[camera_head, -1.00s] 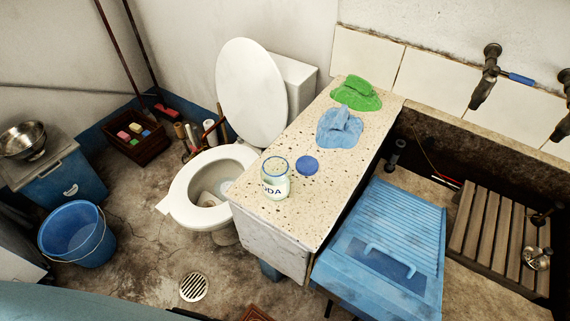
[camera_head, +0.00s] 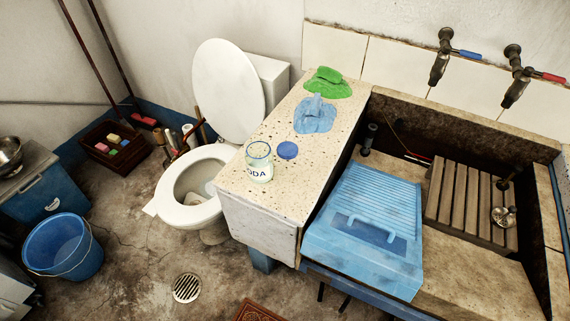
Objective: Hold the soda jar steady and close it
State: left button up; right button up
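The soda jar (camera_head: 259,163) is clear glass with a blue rim and the letters "DA" showing on its label. It stands upright and open near the front left end of the speckled stone counter (camera_head: 237,184), with pale contents low inside. A round blue lid (camera_head: 287,150) lies flat on the counter, just right of the jar and apart from it. Neither of my grippers shows in this view.
A blue cloth (camera_head: 315,117) and a green cloth (camera_head: 328,84) lie farther back on the counter. A blue washboard (camera_head: 364,225) leans in the trough at right, beside a wooden slatted rack (camera_head: 465,200). A toilet (camera_head: 187,213) stands left of the counter. A blue bucket (camera_head: 62,247) is on the floor.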

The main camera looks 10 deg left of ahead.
aim_at(259, 155)
jog(key=k, duration=0.25)
jog(key=z, duration=0.9)
jog(key=i, duration=0.65)
jog(key=u, duration=0.4)
